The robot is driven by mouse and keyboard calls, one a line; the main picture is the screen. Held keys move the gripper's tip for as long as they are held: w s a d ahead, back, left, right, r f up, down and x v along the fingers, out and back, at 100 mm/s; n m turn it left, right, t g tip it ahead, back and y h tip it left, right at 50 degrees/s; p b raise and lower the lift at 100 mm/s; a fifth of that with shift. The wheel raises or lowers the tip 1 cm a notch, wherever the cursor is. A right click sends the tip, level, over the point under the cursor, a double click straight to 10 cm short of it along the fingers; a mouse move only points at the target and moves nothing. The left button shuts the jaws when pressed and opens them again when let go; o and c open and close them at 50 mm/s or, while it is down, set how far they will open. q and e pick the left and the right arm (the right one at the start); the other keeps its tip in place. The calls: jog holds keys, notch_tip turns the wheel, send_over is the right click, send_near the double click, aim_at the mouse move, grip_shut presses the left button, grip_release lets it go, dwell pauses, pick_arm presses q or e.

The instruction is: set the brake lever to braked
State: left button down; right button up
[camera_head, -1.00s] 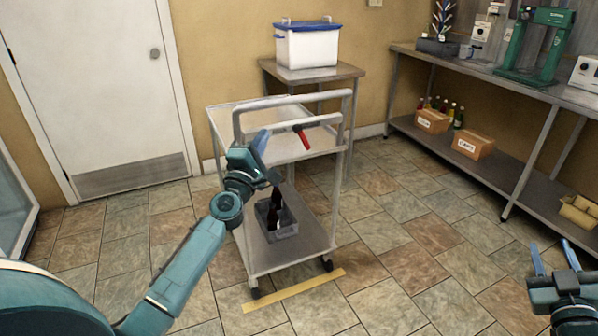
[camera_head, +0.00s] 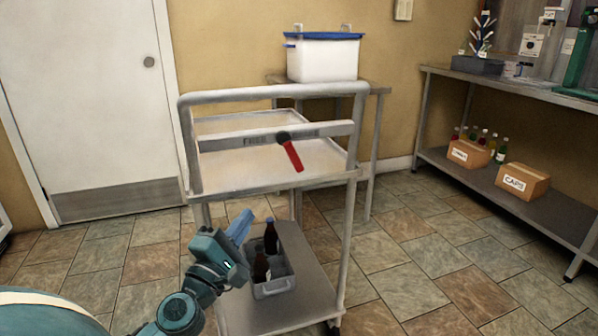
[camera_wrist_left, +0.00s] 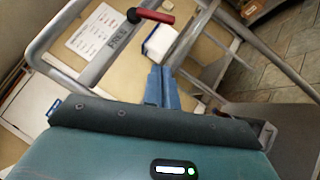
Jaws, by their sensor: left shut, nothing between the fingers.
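The brake lever is a red handle (camera_head: 291,154) on a dark pivot, mounted on the crossbar of the cart (camera_head: 187,150). It hangs down and slightly right, off the bar's "FREE" label at its left. The lever also shows in the left wrist view (camera_wrist_left: 152,16), at the top, ahead of the fingers. My left gripper (camera_head: 241,224) is below the cart's top shelf, lower left of the lever and apart from it. Its blue fingers (camera_wrist_left: 162,86) are together and empty. My right gripper is out of the head view.
The lower shelf of the cart holds a grey crate (camera_head: 273,290) with dark bottles. A white bin with a blue lid (camera_head: 324,60) stands on a table behind. A long bench (camera_head: 500,88) with boxes below is at the right. Tiled floor is free between.

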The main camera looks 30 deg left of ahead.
pick_arm(q)
send_near(291, 153)
jog(key=w+a+f, duration=0.4)
jog(key=shift+w+d+r+p, duration=0.2)
jog(key=shift+w+d+r, duration=0.3)
jog(key=shift+w+d, duration=0.2)
jog(key=shift+w+d+r+p, duration=0.2)
jog(key=shift+w+d+r, duration=0.35)
jog(key=shift+w, duration=0.25)
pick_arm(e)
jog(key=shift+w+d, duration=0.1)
pick_arm(q)
jog(key=n+y+b, duration=0.1)
jog(key=b, duration=0.1)
jog(key=w+d+n+t+b, duration=0.1)
jog(key=b, duration=0.1)
jog(key=shift+w+d+n+t+y, duration=0.1)
jog(key=shift+w+n+t+y, duration=0.05)
jog(key=shift+n+t+y, duration=0.2)
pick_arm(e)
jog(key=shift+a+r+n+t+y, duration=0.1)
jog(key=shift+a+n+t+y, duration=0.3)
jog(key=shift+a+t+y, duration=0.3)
pick_arm(q)
jog(key=shift+f, duration=0.15)
